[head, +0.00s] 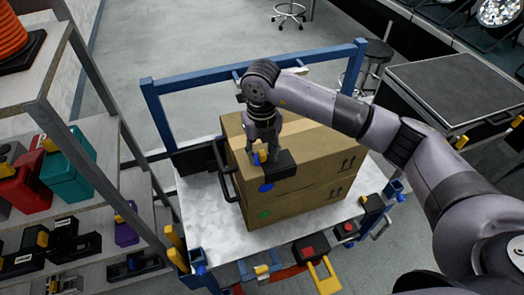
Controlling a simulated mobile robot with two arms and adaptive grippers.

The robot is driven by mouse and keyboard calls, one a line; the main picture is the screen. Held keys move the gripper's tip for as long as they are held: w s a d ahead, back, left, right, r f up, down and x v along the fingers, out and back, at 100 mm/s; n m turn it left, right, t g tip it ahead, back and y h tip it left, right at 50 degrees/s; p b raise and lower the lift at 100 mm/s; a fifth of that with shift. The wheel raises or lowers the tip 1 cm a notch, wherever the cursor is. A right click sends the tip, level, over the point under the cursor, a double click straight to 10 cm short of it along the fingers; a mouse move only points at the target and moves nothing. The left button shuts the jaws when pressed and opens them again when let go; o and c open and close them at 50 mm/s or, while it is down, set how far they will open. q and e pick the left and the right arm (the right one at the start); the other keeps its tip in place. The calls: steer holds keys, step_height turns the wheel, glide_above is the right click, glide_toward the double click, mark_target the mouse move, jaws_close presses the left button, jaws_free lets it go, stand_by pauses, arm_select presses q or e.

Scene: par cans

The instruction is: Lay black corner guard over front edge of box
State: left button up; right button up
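A brown cardboard box (310,158) stands on the light bed of a blue-framed cart. A black corner guard (284,168) is at the box's top edge, near its left corner. It seems to lie against the top and the side facing me, but full contact is unclear. My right gripper (260,158) points down at the guard's left part, with its fingers close around or beside it. A small yellow piece and a blue piece show there. Whether the fingers are closed on the guard is not clear. My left gripper is not in view.
The cart (188,215) has a blue rail at the back and clips and tools along its front edge. A shelf (88,205) with cases and tools stands left. A black-topped case (455,85) and a stool (377,55) stand right.

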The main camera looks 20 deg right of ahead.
step_height(320, 180, up, 12)
stand_by(0.5)
steer(key=shift+s+f, duration=0.1)
